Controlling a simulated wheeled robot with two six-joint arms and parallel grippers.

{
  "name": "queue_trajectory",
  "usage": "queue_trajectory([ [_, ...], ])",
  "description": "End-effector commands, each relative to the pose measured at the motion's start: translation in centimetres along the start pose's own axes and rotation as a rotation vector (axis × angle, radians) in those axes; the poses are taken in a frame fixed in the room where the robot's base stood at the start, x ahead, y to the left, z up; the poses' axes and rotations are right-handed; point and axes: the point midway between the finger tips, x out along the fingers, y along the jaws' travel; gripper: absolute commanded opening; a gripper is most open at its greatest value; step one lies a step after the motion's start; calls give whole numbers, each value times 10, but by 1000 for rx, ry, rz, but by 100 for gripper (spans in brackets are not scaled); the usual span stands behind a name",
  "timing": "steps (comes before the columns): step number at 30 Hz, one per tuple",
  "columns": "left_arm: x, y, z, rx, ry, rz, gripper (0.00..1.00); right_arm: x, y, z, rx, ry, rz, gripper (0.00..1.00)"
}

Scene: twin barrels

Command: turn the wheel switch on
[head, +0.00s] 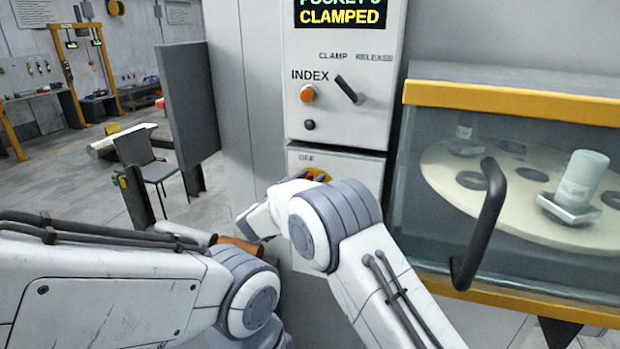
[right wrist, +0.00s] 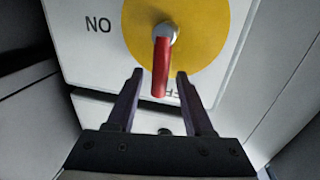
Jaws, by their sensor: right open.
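The wheel switch is a yellow disc (right wrist: 200,45) with a red handle (right wrist: 161,68) on a grey hub. In the right wrist view the handle hangs down from the hub, its end beside a partly hidden label that looks like OFF. An upside-down ON label is at the left. In the head view the switch (head: 318,174) shows only partly above my right arm. My right gripper (right wrist: 160,74) is open, one finger on each side of the handle's lower part, with gaps visible. Its fingers are hidden in the head view. My left arm enters from the left; its gripper is not seen.
Above the switch is a control panel (head: 340,115) with an orange button (head: 308,94) and a black lever (head: 346,89); its display reads CLAMPED. At right, a glass-fronted case has a black handle (head: 483,220) standing out. A chair (head: 143,165) stands at left.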

Motion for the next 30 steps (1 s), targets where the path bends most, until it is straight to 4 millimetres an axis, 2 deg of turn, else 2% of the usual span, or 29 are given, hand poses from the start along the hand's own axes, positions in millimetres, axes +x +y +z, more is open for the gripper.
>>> queue_trajectory([
  [1,0,0,0,0,0,0,50,0,1,0,0,0,1,44],
  [4,0,0,0,0,0,0,50,0,1,0,0,0,1,6],
  [5,0,0,0,0,0,0,50,0,1,0,0,0,1,0],
  [30,0,0,0,0,0,0,50,-3,-3,0,-1,-1,-4,0],
])
